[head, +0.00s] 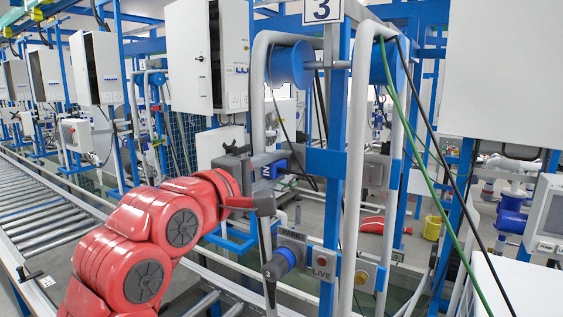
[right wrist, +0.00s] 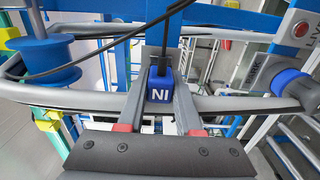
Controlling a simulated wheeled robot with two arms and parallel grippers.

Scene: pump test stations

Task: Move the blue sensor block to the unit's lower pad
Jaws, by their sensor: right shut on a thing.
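The blue sensor block (right wrist: 159,98) with white letters sits between the two fingers of my right gripper (right wrist: 160,78) in the right wrist view. The gripper is shut on it. In the head view my right gripper (head: 262,168) is at the middle, beside the blue post under the number 3 sign, and a blue face of the block (head: 274,169) shows at its jaws. A thin dark cable runs close by. I cannot make out the lower pad for certain. My left gripper is not in view.
Grey pipes (head: 354,190) and a blue post (head: 330,150) stand close on the right. A green hose (head: 420,150) hangs further right. A roller conveyor (head: 40,215) lies at left.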

